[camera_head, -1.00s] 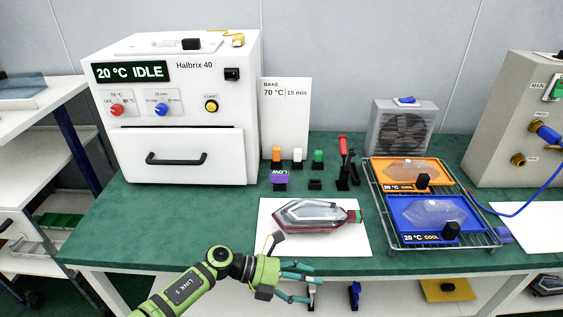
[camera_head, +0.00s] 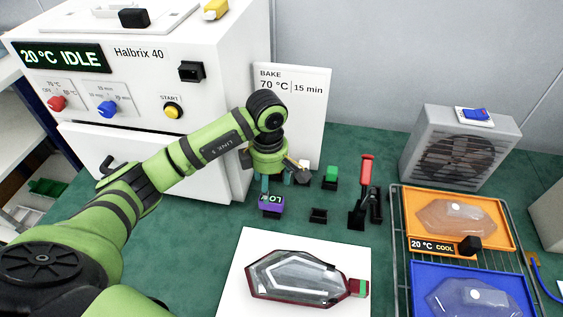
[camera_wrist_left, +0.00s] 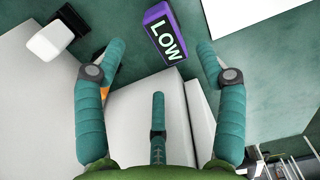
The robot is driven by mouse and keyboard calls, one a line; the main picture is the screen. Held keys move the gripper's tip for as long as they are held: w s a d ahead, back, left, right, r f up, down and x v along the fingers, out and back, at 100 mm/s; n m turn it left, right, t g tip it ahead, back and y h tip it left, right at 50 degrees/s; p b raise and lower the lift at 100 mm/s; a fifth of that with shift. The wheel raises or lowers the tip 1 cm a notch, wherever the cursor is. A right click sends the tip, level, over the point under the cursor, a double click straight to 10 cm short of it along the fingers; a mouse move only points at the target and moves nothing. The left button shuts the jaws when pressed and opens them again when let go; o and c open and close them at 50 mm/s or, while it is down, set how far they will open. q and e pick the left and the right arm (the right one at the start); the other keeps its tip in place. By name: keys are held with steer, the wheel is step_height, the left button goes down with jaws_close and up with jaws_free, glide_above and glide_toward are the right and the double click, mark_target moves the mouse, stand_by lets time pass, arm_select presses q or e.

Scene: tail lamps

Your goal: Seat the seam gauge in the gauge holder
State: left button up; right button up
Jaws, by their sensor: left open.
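The gauge and its holder are not labelled by name. A purple block (camera_head: 271,199) marked LOW sits on a small black base at the front of a row of blocks. It also shows in the left wrist view (camera_wrist_left: 166,37), between the spread fingers. A small black stand (camera_head: 318,215) to its right is empty. My left gripper (camera_head: 281,184) is open, pointing down just above and behind the purple block. Its fingers also show in the left wrist view (camera_wrist_left: 160,52), apart and holding nothing. The gripper hides the orange block. My right gripper is out of view.
A white block (camera_head: 303,167), a green block (camera_head: 331,174) and a red-handled tool (camera_head: 366,172) stand close by. The white oven (camera_head: 150,100) and bake sign (camera_head: 305,95) rise behind my arm. A tail lamp (camera_head: 297,279) lies on a white mat in front. A rack (camera_head: 398,255) holds two trays.

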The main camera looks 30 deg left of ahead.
mark_target(270, 196)
arm_select(q)
steer(key=shift+s+f+p, duration=0.2)
steer(key=shift+f+p, duration=0.05)
steer(key=shift+f, duration=0.35)
steer(key=shift+s+f+p, duration=0.2)
steer(key=shift+f+p, duration=0.05)
steer(key=shift+f, duration=0.35)
step_height(270, 196, down, 3)
steer(key=shift+w+f+p, duration=0.1)
steer(key=shift+f+p, duration=0.05)
steer(key=shift+p, duration=0.3)
steer(key=shift+f, duration=0.55)
steer(key=shift+w, duration=0.1)
steer(key=c, duration=1.3)
steer(key=shift+o, duration=1.1)
jaws_close()
steer(key=shift+r, duration=0.1)
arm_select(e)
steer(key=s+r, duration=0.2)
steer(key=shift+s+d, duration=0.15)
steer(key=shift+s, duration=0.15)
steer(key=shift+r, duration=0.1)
